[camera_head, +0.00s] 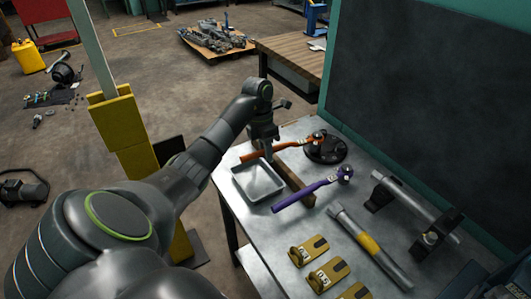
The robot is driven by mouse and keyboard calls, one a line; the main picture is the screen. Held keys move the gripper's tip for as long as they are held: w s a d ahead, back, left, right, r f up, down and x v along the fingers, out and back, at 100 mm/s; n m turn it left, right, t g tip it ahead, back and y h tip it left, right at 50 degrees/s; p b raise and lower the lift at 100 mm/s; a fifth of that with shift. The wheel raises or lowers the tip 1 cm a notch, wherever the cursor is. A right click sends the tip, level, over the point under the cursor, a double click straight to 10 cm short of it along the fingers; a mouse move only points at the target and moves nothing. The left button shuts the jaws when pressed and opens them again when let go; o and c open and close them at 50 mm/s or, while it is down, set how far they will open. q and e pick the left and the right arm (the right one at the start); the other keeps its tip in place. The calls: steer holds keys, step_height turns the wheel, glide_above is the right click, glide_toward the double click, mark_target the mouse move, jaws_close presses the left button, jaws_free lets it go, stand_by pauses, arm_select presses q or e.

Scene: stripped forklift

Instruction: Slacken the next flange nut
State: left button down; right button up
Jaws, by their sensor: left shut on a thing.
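My left gripper (263,148) reaches over the far left part of the metal workbench (300,235). It is shut on an orange-handled ratchet tool (291,146). The tool's head end lies over a black round flange part (332,152) on the bench. Flange nuts are too small to make out, so I cannot tell whether the tool's head sits on one. A purple-handled ratchet tool (307,190) lies nearer, its head pointing right. My right gripper is not in view.
A square metal tray (240,190) sits left of a wooden strip (297,187). A grey bar with a yellow band (367,243), yellow labelled brackets (311,249) and a shaft on black supports (415,203) take up the near and right bench. A yellow post (130,140) stands left.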

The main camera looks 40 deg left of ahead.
arm_select(q)
steer(key=shift+w+d+r, duration=0.15)
steer(key=shift+r, duration=0.55)
step_height(320, 180, up, 2)
steer(key=shift+r+p, duration=0.1)
steer(key=shift+p, duration=0.85)
steer(key=shift+r, duration=0.4)
steer(key=shift+f, duration=0.1)
